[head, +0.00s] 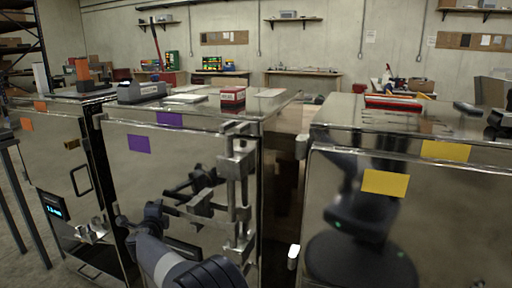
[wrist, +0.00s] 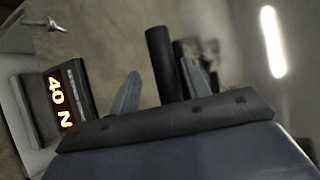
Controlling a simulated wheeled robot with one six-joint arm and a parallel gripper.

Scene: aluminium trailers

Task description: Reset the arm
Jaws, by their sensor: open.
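My arm reaches in from the bottom of the head view, and my gripper (head: 122,222) is in front of the metal door with the purple label (head: 139,143). In the wrist view my gripper (wrist: 160,88) has its two grey fingers apart, with nothing visibly held. A dark round bar (wrist: 164,62) shows between the fingers; I cannot tell whether it is a reflection or a real part. The shiny door mirrors my arm.
A metal latch assembly (head: 237,185) stands out at the door's right edge. A cabinet with yellow labels (head: 385,183) is at right, one with orange labels (head: 27,124) at left. A red-and-white box (head: 232,96) sits on top.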

